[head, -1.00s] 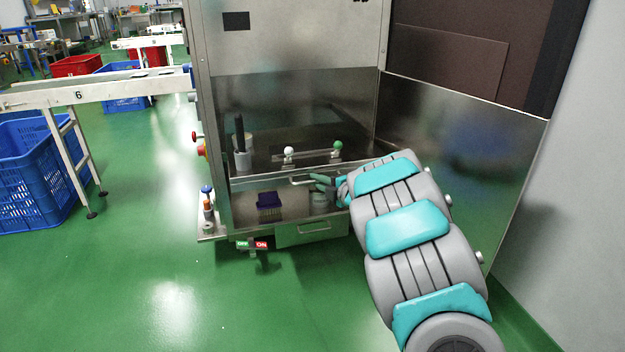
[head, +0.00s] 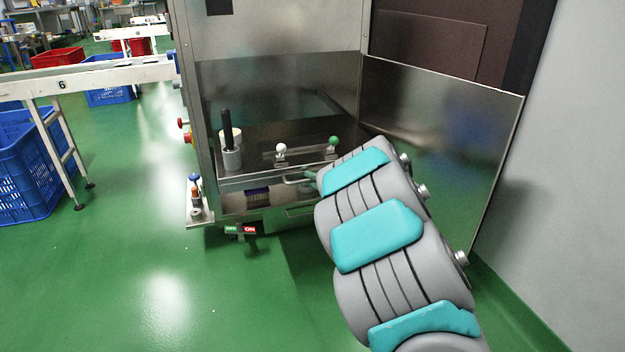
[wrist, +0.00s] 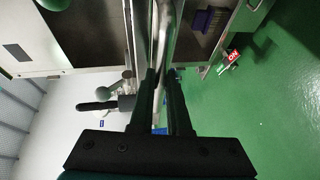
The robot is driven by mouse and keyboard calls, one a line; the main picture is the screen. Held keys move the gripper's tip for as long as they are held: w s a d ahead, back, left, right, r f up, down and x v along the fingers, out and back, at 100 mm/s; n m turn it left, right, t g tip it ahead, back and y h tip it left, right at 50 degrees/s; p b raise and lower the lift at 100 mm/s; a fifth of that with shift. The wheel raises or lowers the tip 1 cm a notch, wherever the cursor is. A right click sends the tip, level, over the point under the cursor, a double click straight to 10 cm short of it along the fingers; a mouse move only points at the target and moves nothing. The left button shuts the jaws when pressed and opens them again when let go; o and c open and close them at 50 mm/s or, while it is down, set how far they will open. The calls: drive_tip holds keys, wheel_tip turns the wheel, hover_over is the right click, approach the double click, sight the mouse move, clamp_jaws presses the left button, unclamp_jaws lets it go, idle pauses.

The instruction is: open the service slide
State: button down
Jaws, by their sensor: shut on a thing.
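The service slide (head: 262,178) is a steel shelf in the lower opening of the steel machine, with a bar handle (head: 296,181) along its front. The slide stands out over the lower compartment and covers part of it. In the wrist view the handle bar (wrist: 164,45) runs between the two dark fingers of my gripper (wrist: 163,80), which are shut on it. In the head view my gripper (head: 311,180) is at the handle, mostly hidden behind my arm.
A white knob (head: 281,148), a green knob (head: 334,141) and a black-handled tool (head: 227,130) stand above the slide. A purple brush (head: 257,198) lies below. An OFF/ON switch (head: 240,230) is at the lower front. A steel door (head: 440,150) stands open at right. Floor in front is clear.

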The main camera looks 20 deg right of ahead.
drive_tip(key=c, duration=0.9)
unclamp_jaws()
drive_tip(key=p+v, duration=0.1)
drive_tip(key=v, duration=0.6)
drive_tip(key=shift+s+d, duration=0.15)
drive_tip(key=shift+s, duration=0.2)
